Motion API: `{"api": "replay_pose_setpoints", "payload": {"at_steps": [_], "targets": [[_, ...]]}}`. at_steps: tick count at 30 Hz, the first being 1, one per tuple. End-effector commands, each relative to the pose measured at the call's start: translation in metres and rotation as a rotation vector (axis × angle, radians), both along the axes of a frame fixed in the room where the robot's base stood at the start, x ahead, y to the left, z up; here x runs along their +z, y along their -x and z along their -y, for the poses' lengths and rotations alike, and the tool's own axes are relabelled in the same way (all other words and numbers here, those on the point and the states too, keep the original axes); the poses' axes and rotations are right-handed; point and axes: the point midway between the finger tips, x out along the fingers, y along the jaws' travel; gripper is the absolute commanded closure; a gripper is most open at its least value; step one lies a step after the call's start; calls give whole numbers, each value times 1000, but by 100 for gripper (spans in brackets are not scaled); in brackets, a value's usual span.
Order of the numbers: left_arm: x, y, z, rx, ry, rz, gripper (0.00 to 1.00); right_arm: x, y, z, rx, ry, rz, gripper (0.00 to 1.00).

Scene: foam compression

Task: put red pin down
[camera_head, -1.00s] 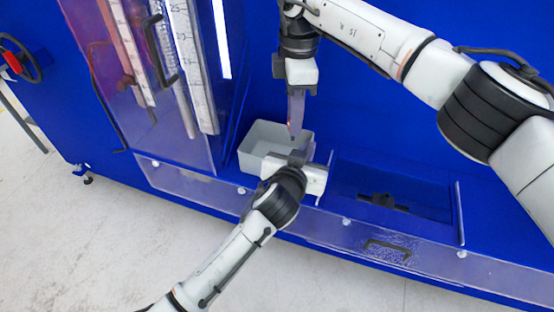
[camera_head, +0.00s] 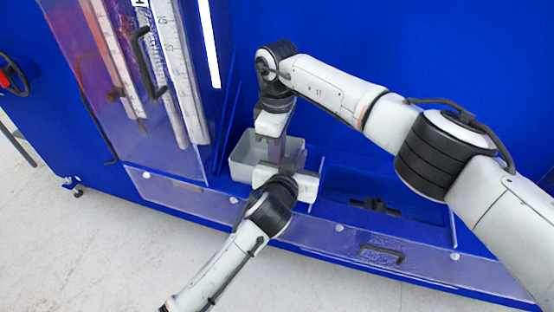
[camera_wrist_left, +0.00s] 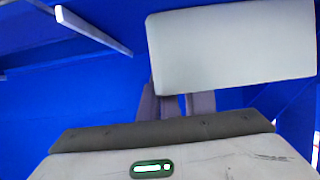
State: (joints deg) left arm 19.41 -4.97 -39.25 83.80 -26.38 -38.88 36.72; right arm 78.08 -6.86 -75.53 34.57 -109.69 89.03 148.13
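No red pin can be made out in either view now. My left gripper (camera_head: 288,163) is low at the front right edge of the pale grey tray (camera_head: 240,165). In the left wrist view its two grey fingers (camera_wrist_left: 178,104) show a narrow gap, and their tips meet or pass behind a pale grey face that may be the tray's side. Whether they hold anything is hidden. My right gripper (camera_head: 276,148) points down over the tray, right behind the left gripper. Its fingertips are hidden, so its opening cannot be told.
A clear upright panel with a black handle (camera_head: 150,62) and measuring scales stands left of the tray. A recessed blue bay with a dark fitting (camera_head: 375,206) lies to the right. A clear low front panel with a handle (camera_head: 383,254) runs along the front.

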Motion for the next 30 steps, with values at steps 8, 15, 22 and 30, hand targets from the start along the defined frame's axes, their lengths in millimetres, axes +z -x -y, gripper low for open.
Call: {"api": "replay_pose_setpoints", "payload": {"at_steps": [8, 15, 22, 30], "targets": [[0, 0, 0, 0, 0, -1, 100, -14, 0, 0, 1, 0, 0, 100], [0, 0, 0, 0, 0, -1, 100, -17, 0, 0, 1, 1, 0, 75], [0, 0, 0, 0, 0, -1, 100, -17, 0, 0, 1, 0, 0, 74], [0, 0, 0, 0, 0, -1, 100, 5, -1, 0, 1, 0, 4, 74]]}}
